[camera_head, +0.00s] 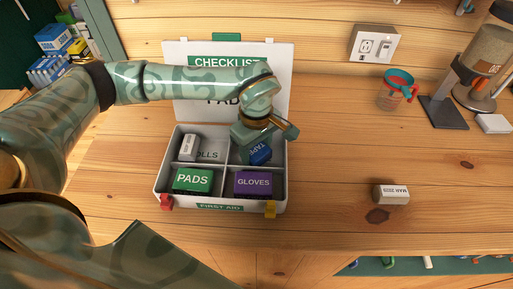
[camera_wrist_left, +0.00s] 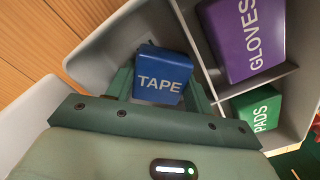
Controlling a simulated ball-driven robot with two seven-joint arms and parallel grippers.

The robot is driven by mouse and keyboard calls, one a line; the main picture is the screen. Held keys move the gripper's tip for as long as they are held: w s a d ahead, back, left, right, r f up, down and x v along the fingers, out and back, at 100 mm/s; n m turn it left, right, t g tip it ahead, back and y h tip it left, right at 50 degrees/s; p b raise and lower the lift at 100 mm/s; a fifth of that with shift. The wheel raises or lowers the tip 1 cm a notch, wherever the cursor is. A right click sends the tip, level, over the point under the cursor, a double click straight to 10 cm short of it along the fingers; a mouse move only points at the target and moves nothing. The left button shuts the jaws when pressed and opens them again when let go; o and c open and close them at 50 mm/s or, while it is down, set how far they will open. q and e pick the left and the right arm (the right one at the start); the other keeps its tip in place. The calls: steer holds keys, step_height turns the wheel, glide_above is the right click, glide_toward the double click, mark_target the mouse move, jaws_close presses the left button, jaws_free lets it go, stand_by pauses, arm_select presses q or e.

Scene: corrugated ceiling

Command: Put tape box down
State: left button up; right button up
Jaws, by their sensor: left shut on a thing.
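The blue tape box (camera_head: 261,153) is in the upper right compartment area of the white first aid case (camera_head: 222,207). It also shows between the fingers in the left wrist view (camera_wrist_left: 163,74), with its TAPE label facing the camera. My left gripper (camera_head: 262,143) is shut on it; the hand hides part of the box in the head view. I cannot tell whether the box touches the compartment floor. The green pads box (camera_head: 193,180) and purple gloves box (camera_head: 254,183) sit in the front compartments. A white roll (camera_head: 188,147) stands in the upper left one. My right gripper is not in view.
The open lid reading CHECKLIST (camera_head: 200,62) stands behind the case. A red-handled cup (camera_head: 397,90) and a dispenser stand farther back. The counter between is clear.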

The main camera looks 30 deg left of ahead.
mark_target(256, 149)
arm_select(q)
steer(key=o, duration=1)
step_height(256, 149, up, 12)
steer(key=shift+r+p, duration=0.1)
steer(key=shift+p, duration=1.15)
